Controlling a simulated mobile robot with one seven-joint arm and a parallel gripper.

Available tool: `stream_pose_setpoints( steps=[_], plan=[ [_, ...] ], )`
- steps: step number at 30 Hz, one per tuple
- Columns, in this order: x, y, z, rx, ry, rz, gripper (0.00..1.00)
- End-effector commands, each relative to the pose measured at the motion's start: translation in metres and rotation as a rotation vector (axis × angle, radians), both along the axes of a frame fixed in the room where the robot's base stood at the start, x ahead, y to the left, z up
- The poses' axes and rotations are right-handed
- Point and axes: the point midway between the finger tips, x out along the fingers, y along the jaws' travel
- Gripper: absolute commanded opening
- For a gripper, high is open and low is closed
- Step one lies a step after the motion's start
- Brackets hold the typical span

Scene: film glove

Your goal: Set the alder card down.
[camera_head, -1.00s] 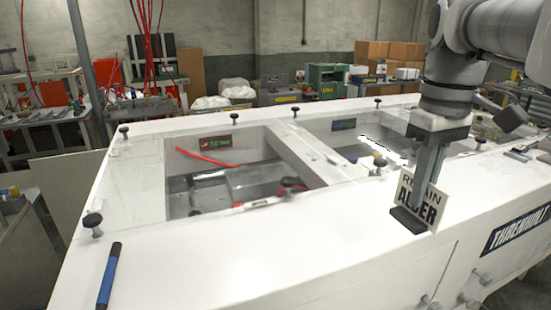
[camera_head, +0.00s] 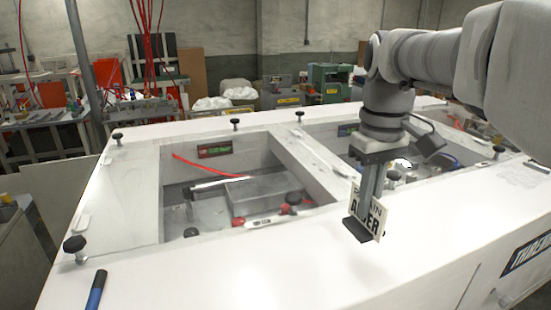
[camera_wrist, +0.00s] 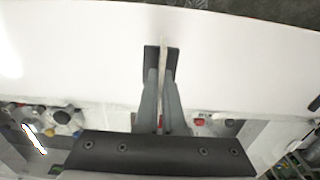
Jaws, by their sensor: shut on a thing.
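The alder card (camera_head: 376,220) is a small cream card with black lettering, of which part of "ALDER" shows. The card is upright, over the white front ledge of the large white bench (camera_head: 250,265). I cannot tell whether its lower edge touches the surface. In the wrist view the card (camera_wrist: 164,80) shows edge-on as a thin pale strip between the two fingers of my gripper (camera_wrist: 161,55).
Two recessed bays open in the bench behind the card; the left one holds a grey block (camera_head: 255,193) and a red-and-white tool (camera_head: 265,220). Black knobs (camera_head: 75,246) stand along the rim. A blue-handled tool (camera_head: 96,290) lies at front left. The front ledge around the card is mostly clear.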

Motion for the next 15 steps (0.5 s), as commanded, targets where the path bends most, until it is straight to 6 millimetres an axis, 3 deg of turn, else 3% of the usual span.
stream_pose_setpoints(
  steps=[6, 11, 15],
  plan=[
    [0.017, 0.03, -0.02, 0.0, 0.001, 0.001, 0.0],
    [0.019, 0.034, -0.031, -0.001, 0.002, -0.001, 0.0],
    [0.019, 0.034, -0.052, -0.001, 0.003, -0.001, 0.0]
  ],
)
